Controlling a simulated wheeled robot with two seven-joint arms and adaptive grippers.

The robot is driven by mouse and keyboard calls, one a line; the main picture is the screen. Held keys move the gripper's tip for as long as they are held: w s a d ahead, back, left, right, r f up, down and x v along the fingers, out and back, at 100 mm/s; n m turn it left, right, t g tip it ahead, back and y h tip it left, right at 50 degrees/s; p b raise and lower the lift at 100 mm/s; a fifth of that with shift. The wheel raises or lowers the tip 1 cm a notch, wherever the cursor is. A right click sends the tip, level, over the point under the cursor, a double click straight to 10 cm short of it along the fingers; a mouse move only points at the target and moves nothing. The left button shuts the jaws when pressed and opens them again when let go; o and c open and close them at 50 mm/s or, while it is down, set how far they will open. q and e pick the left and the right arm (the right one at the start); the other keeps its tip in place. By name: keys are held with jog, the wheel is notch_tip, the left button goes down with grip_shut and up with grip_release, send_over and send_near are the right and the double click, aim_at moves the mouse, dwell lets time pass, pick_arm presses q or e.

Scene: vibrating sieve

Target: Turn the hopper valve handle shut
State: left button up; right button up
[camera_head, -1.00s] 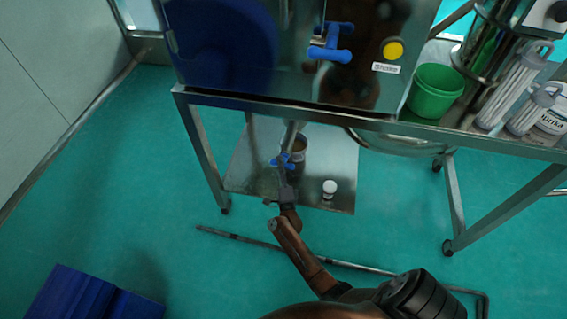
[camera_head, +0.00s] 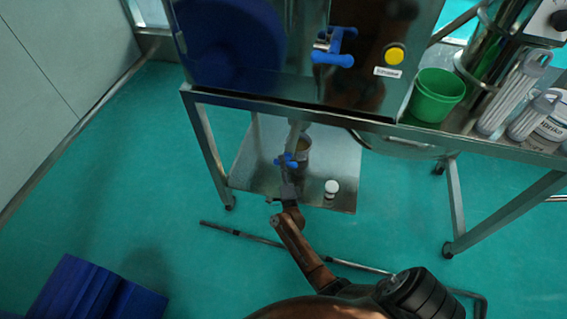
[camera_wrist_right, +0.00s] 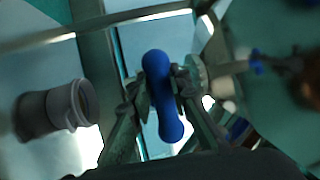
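The blue valve handle (camera_head: 286,160) is on a pale pipe below the metal machine, above the lower shelf. My right gripper (camera_head: 289,184) is at its near side. In the right wrist view the blue handle (camera_wrist_right: 160,95) stands nearly upright between the two fingers of the right gripper (camera_wrist_right: 161,88). The fingertips lie close against both sides of it and look shut on it. A second blue handle (camera_head: 334,46) is on the machine front, higher up, with no gripper near it. My left gripper is out of view.
The metal table's front edge (camera_head: 280,105) runs above my right arm. A brown container (camera_head: 304,150) and white-capped bottle (camera_head: 331,188) stand on the lower shelf (camera_head: 250,170). A green cup (camera_head: 436,95) is on the table. A bar (camera_head: 240,234) lies on the floor.

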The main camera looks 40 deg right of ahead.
jog(key=o, duration=0.4)
jog(key=shift+d, duration=0.1)
jog(key=shift+s, duration=0.1)
jog(key=v, duration=1.2)
jog(key=shift+f, duration=0.1)
